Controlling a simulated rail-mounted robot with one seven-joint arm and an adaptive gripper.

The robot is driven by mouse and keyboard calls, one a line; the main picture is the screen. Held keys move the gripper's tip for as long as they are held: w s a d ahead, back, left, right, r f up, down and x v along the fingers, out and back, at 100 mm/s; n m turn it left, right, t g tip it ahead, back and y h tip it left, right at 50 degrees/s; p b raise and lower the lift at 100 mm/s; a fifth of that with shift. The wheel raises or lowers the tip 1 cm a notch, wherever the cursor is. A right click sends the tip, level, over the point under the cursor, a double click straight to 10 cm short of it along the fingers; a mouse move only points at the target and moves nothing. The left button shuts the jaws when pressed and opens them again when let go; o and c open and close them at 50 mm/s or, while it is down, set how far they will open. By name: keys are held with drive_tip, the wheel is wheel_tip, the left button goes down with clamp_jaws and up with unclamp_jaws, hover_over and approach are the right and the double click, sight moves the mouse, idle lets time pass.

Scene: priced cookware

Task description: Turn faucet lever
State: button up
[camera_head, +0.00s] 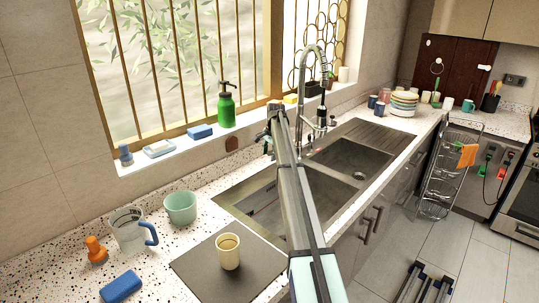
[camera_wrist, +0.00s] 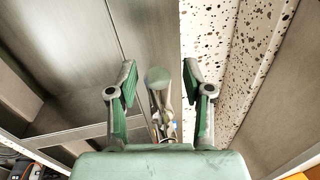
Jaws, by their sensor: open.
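The chrome faucet (camera_head: 301,82) stands behind the double sink, with a tall spring neck and a hanging dark spray head (camera_head: 322,112). What looks like its small lever (camera_head: 333,122) is near the base on the right side. My gripper (camera_head: 270,138) is at the faucet's left in the head view, partly hidden by my arm. In the wrist view my gripper (camera_wrist: 160,80) is open, with a finger on each side of a shiny metal faucet part (camera_wrist: 160,104) with a round greenish end. I cannot tell whether this part is the lever or whether a finger touches it.
The sink (camera_head: 250,195) lies below my arm. A green soap bottle (camera_head: 226,108) and sponges stand on the sill (camera_head: 180,147). A cup (camera_head: 228,251), a measuring jug (camera_head: 129,232) and a mint bowl (camera_head: 180,207) stand at front left. Stacked plates (camera_head: 404,102) are at back right.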

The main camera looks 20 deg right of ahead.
wheel_tip(320, 180, up, 12)
drive_tip(key=s, duration=0.2)
drive_tip(key=shift+d+f, duration=0.15)
drive_tip(key=shift+d, duration=0.15)
idle(0.3)
